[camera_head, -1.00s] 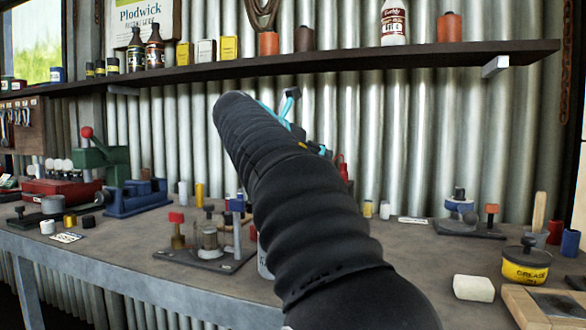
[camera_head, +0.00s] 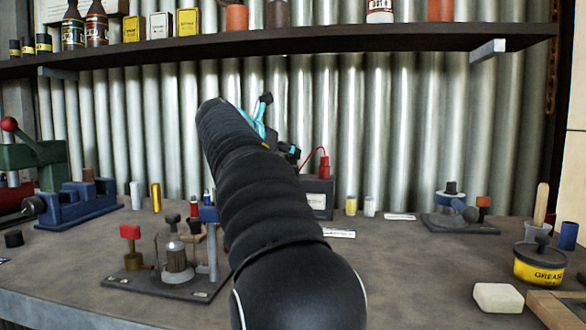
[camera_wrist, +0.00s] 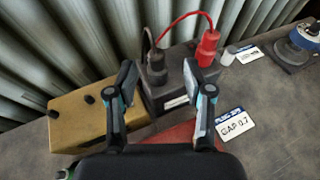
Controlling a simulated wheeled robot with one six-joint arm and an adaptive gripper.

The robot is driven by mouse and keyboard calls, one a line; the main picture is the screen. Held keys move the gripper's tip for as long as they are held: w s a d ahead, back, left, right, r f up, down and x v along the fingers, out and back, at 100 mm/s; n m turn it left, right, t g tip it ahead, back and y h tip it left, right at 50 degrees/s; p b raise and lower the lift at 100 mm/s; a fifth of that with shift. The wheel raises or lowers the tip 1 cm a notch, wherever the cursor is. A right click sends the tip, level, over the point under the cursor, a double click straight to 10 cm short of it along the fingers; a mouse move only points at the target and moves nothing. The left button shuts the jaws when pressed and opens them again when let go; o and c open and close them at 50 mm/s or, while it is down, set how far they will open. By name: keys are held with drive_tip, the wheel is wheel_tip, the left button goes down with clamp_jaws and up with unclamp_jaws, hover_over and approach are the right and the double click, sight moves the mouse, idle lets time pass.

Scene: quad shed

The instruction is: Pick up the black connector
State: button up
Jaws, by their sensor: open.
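The black connector (camera_wrist: 156,66) stands on a dark battery-like box (camera_wrist: 178,90) in the wrist view, with a black lead at its top. My gripper (camera_wrist: 159,77) is open, its two fingers to the left and right of the connector in the picture. I cannot tell how much depth lies between them. A red connector (camera_wrist: 207,44) with a red cable stands on the box's right side, beyond the right finger. In the head view, my arm hides the black connector; the box (camera_head: 320,197), the red connector (camera_head: 324,166) and part of my gripper (camera_head: 276,128) show.
A tan box (camera_wrist: 80,120) with black knobs stands left of the dark box. A label card (camera_wrist: 232,123) lies in front on the right. Corrugated metal wall (camera_wrist: 50,60) is close behind. A shelf (camera_head: 300,48) runs above. The bench (camera_head: 420,260) is clear at centre right.

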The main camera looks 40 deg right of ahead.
sight(293, 166)
drive_tip(key=shift+x, duration=2.7)
drive_tip(key=shift+w+a+f, duration=0.15)
clamp_jaws()
